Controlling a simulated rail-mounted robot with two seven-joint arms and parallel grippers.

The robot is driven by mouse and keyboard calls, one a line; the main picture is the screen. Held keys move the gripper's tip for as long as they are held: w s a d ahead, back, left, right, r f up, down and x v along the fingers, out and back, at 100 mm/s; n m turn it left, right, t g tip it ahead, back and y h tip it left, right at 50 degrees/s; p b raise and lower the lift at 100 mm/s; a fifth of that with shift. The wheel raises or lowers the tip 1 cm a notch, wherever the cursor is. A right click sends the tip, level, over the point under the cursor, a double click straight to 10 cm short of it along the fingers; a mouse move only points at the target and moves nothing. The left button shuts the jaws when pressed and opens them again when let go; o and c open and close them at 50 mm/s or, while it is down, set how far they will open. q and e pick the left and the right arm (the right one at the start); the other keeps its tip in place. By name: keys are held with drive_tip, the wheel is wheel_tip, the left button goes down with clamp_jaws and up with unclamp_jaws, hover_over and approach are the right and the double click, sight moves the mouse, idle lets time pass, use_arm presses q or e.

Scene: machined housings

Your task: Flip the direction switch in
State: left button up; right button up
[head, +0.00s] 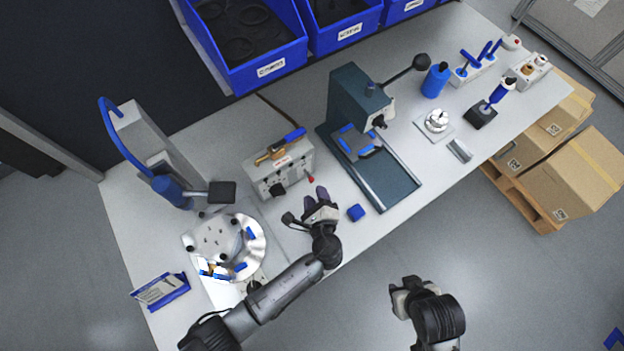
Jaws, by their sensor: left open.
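A light grey box (268,182) stands on the table left of centre. Its front carries a dark part (277,188), and a small red-tipped lever (311,179) sticks out at its right side. I cannot tell which of these is the direction switch.
A round metal fixture (255,241) and a tall grey stand (143,135) are at the left. Blue bins (246,40) line the back.

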sight(312, 180)
use_arm(q)
drive_tip(key=x, duration=0.5)
drive_tip(key=shift+w, duration=0.25)
drive_tip(key=shift+w+a+f, duration=0.1)
drive_tip(key=shift+w+f, duration=0.05)
drive_tip(key=shift+w, duration=0.15)
drive_tip(key=shift+c, duration=0.2)
